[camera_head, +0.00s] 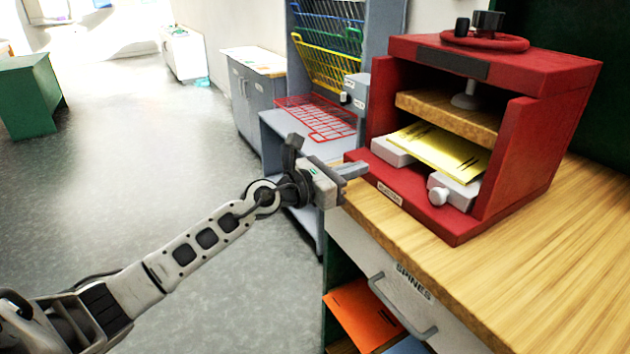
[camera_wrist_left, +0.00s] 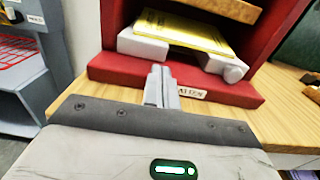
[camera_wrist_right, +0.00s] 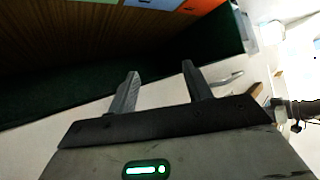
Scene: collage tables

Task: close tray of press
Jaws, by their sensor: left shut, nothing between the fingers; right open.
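The red press (camera_head: 532,126) stands on the wooden worktop, with a screw wheel on top and a wooden platen (camera_head: 450,115) inside. Its light grey tray shows at the bottom opening, with a left block (camera_head: 392,151) and a right block with a round knob (camera_head: 437,196). A yellow booklet (camera_head: 440,150) lies on it. My left gripper (camera_head: 352,170) is shut and empty at the front left edge of the press base; the tray blocks also show ahead of it in the left wrist view (camera_wrist_left: 143,45). My right gripper (camera_wrist_right: 160,85) is open and empty, away from the press.
A grey stand with coloured wire racks (camera_head: 325,60) is at the left of the press. Open floor (camera_head: 150,160) lies left.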

